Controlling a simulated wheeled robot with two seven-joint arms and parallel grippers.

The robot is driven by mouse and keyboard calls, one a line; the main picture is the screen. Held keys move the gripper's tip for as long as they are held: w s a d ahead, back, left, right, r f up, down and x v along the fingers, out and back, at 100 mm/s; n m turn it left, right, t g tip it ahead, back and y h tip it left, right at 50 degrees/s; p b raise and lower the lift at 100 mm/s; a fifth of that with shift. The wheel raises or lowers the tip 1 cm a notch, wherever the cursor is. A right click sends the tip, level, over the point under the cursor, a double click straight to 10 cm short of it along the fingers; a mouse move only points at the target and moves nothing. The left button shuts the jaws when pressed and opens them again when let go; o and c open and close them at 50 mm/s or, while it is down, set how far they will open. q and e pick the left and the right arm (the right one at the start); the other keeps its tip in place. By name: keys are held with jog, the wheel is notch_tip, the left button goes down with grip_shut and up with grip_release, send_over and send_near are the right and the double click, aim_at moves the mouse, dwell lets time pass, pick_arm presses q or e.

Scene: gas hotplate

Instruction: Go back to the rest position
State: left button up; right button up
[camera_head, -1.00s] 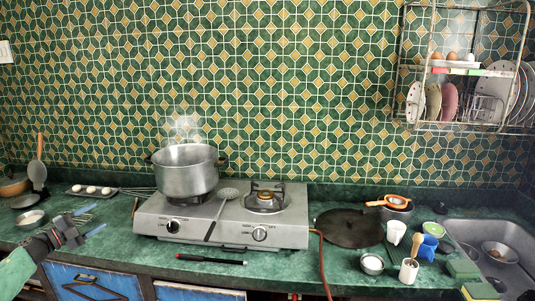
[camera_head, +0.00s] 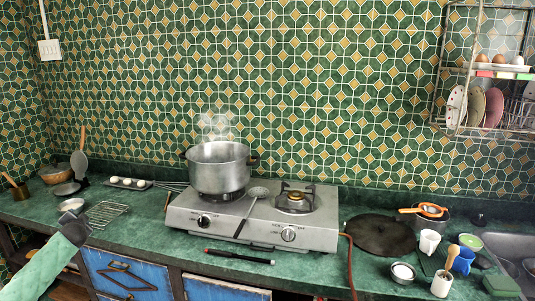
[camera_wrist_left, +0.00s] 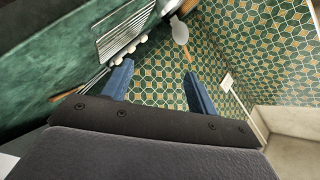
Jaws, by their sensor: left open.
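My left gripper (camera_head: 75,222) is at the lower left in the head view, above the counter's front edge, with its green-sleeved arm coming in from the bottom left corner. Its fingers are hard to make out there. In the left wrist view its two blue fingers (camera_wrist_left: 160,82) stand wide apart with nothing between them but the distant tiled wall. My right gripper is not in view.
A tray of eggs (camera_head: 128,183) is behind. A steaming pot (camera_head: 219,168) stands on the gas hotplate (camera_head: 262,230). A black-and-red lighter (camera_head: 239,257) lies in front.

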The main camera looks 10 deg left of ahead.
pick_arm(q)
jog(key=s+a+f+n+g, duration=0.2)
jog(key=s+f+n+g, duration=0.1)
jog(key=s+f+g, duration=0.45)
jog(key=s+d+f+m+h, duration=0.15)
jog(key=s+d+f, duration=0.25)
jog(key=d+f, duration=0.65)
jog(key=s+d+f+h, duration=0.2)
jog(key=s+d+f, duration=0.3)
jog(key=d+f, duration=0.5)
jog(key=s+d+f+m+h, duration=0.15)
jog(key=s+d+f, duration=0.25)
jog(key=d+f, duration=0.6)
jog(key=s+d+f+h, duration=0.2)
jog(key=s+d, duration=0.7)
jog(key=d, duration=0.4)
jog(key=s+d+f+g+h, duration=0.1)
jog(key=s+d+f+h, duration=0.1)
jog(key=s+d, duration=0.7)
jog(key=s+d+f+g+h, duration=0.1)
jog(key=s+d+f+h, duration=0.1)
jog(key=s+d, duration=0.8)
jog(key=d+f, duration=0.1)
jog(key=d, duration=0.7)
jog(key=shift+f+n, duration=0.4)
jog(key=shift+g, duration=0.25)
